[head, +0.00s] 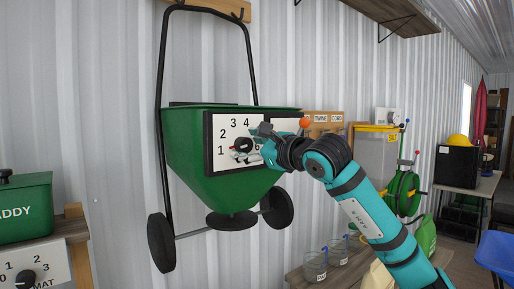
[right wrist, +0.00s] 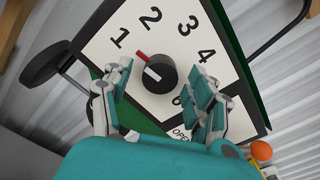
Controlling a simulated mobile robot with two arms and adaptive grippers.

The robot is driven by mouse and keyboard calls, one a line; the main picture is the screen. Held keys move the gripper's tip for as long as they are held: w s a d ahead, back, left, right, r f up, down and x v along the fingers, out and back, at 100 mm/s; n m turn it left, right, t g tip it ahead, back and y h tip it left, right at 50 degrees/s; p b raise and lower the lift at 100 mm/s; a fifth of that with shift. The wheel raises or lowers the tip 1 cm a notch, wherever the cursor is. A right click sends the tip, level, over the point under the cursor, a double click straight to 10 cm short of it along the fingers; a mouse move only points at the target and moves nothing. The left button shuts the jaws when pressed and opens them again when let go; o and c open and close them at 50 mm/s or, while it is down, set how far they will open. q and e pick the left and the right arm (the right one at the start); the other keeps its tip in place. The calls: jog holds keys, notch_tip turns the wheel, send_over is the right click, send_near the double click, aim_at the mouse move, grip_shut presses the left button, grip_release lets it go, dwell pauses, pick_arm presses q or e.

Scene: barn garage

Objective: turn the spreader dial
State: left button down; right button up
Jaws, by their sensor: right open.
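The spreader (head: 225,180) is a green hopper hung on the corrugated wall, with a white numbered panel on its front. The black round dial (right wrist: 158,73) is mid-panel in the right wrist view. Its red and white pointer faces up-left, between 1 and 2 and closer to 1. In the head view the dial (head: 242,145) is partly hidden by my gripper. My right gripper (right wrist: 160,82) is open, with a finger on each side of the dial and gaps between the fingers and the knob. It also shows in the head view (head: 249,148). My left gripper is not in view.
An orange ball-ended lever (head: 304,122) sits at the panel's right. The black handle frame (head: 160,75) rises above the hopper. A green caddy (head: 24,207) and another dial panel (head: 30,270) are at the left. A bench with glass jars (head: 315,265) is below right.

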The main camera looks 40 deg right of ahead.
jog(key=s, duration=1.1)
jog(key=shift+s+d, duration=0.4)
jog(key=shift+d, duration=0.05)
